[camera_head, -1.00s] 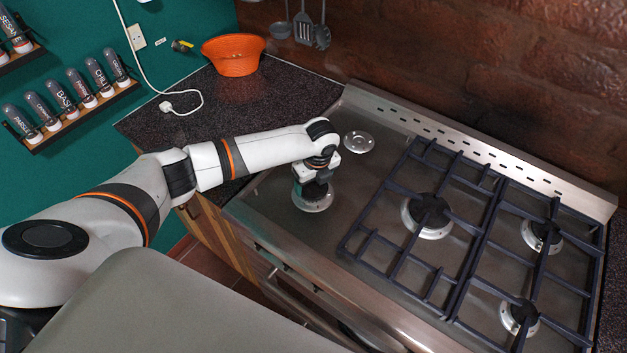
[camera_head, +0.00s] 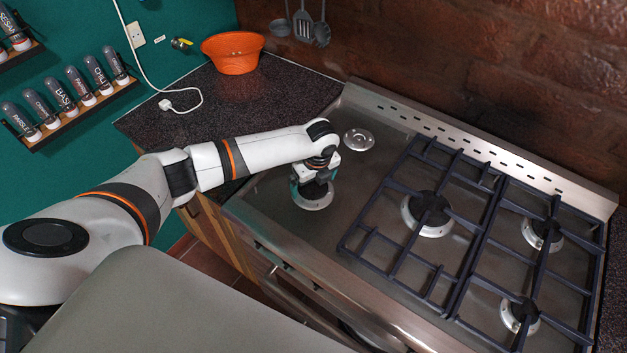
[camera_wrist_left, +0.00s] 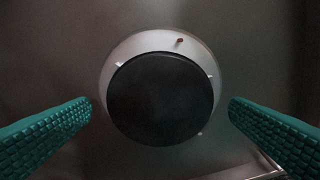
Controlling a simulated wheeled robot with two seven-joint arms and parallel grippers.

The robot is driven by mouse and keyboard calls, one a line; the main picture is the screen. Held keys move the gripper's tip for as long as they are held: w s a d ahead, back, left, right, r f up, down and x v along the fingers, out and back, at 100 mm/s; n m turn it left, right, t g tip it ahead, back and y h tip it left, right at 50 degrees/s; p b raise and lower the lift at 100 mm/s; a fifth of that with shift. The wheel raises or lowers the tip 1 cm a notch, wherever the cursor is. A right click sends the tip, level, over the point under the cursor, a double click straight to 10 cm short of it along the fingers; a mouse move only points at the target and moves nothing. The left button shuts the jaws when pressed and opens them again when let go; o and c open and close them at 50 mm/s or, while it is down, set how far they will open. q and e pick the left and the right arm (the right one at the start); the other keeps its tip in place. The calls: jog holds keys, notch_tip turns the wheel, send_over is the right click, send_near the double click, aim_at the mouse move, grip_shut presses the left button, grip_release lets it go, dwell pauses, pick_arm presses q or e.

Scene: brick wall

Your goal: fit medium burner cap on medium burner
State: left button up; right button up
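The black round burner cap (camera_wrist_left: 160,98) lies over the pale metal ring of the front-left burner (camera_wrist_left: 150,42), in the left wrist view. The ring shows mostly along the cap's upper side, so I cannot tell whether the cap is fully seated. My left gripper (camera_wrist_left: 160,115) is open, with its green ribbed fingers on either side of the cap and a gap to each. In the head view, my left gripper (camera_head: 314,180) points down over this burner (camera_head: 313,204) and partly hides the cap. My right gripper is not in view.
Behind is a bare burner (camera_head: 358,140) without a cap. Dark pan grates (camera_head: 492,225) cover the capped burners to the right. An orange bowl (camera_head: 233,56) stands on the dark counter (camera_head: 235,103) at the back left. The steel around the front-left burner is clear.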

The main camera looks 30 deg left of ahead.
pick_arm(q)
jog(key=shift+r, duration=0.1)
notch_tip(320, 180, up, 12)
jog(key=s+d+b, duration=0.1)
jog(key=b, duration=0.1)
jog(key=shift+d, duration=0.25)
jog(key=shift+f, duration=0.2)
dwell(0.3)
